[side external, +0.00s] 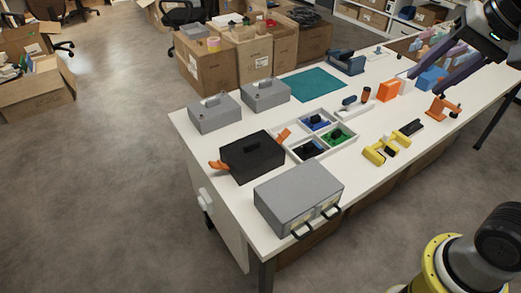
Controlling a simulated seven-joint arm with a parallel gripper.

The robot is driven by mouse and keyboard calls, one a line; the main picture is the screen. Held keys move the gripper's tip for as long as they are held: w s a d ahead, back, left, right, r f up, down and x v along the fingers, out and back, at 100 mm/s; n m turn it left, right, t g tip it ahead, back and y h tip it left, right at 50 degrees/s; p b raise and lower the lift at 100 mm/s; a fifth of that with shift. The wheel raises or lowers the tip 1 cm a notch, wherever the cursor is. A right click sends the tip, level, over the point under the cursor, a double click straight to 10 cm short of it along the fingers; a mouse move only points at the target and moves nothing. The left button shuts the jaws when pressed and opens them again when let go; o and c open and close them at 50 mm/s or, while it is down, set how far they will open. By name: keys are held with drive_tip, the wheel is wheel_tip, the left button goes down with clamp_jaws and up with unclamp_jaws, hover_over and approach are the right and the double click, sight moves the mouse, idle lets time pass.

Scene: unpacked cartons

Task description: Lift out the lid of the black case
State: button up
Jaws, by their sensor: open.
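The black case (252,160) stands on the white table near its left end, with its lid on. A dark handle (250,145) sits on the lid's top. Orange parts stick out at its left (218,166) and right (283,136) sides; I cannot tell how they are joined to it. My gripper (422,84) is at the top right, far from the case. Its two long dark purple fingers are apart, with the tips above the right part of the table. I see nothing held between them.
Two grey lidded boxes (214,115) (265,94) stand behind the case, and a larger grey case (298,196) in front. A divided tray (292,153) with coloured items adjoins it on the right. Yellow (374,155) and orange (390,91) objects lie between it and my gripper.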

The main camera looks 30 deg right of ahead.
drive_tip(key=w+a+r+m, duration=0.1)
drive_tip(key=w+r+m, duration=0.2)
drive_tip(key=w, duration=0.4)
drive_tip(key=m+g, duration=0.5)
hover_over(252, 143)
drive_tip(key=f, duration=2.9)
drive_tip(key=shift+s+d, duration=0.25)
drive_tip(key=shift+s, duration=0.05)
drive_tip(key=shift+w+a+f, duration=0.1)
drive_tip(key=shift+w+f, duration=0.1)
drive_tip(key=shift+f, duration=1.35)
drive_tip(key=shift+w+a+f, duration=0.1)
drive_tip(key=shift+w+f, duration=0.05)
drive_tip(key=shift+f, duration=1.4)
clamp_jaws()
